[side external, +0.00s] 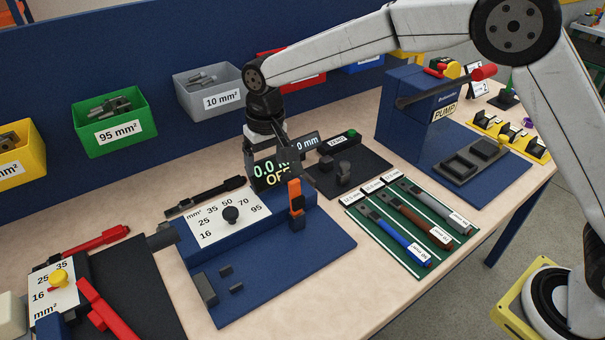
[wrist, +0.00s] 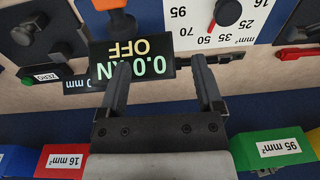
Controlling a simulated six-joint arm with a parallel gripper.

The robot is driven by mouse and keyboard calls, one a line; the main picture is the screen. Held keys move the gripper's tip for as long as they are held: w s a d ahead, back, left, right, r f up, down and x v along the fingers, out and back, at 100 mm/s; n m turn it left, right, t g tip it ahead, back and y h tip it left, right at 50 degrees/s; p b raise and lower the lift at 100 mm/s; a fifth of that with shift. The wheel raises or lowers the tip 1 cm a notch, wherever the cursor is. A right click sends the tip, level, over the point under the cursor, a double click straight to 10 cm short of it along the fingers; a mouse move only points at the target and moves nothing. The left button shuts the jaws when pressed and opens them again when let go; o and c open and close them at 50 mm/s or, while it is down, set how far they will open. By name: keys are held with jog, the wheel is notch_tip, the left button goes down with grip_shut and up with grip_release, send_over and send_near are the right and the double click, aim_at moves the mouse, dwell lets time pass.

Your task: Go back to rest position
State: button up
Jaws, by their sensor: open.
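My gripper (wrist: 160,72) is open in the wrist view, its two dark fingers spread apart with nothing held between them. A black display (wrist: 140,58) reading 0.0 kN OFF shows behind the fingers. In the side view my gripper (side external: 268,145) points down above the back of the blue press station, close to that display (side external: 270,174); its fingertips are hard to make out there. I cannot tell whether the fingers touch the display.
The blue station (side external: 316,249) has a dial plate (side external: 219,223) and an orange part (side external: 295,196). A green mat (side external: 394,257) with several cable tools lies to the right. A blue pump unit (side external: 405,120) stands behind it. Bins, including a green one (side external: 114,131), line the back wall.

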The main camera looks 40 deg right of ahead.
jog(key=s+d+m+t, duration=0.1)
jog(key=s+d, duration=0.5)
jog(key=d, duration=0.7)
jog(key=s+d+f, duration=0.2)
jog(key=s+d, duration=0.2)
jog(key=s, duration=0.4)
jog(key=s+d+f, duration=0.2)
jog(key=s+d, duration=0.2)
jog(key=s, duration=0.5)
jog(key=shift+n+t, duration=0.4)
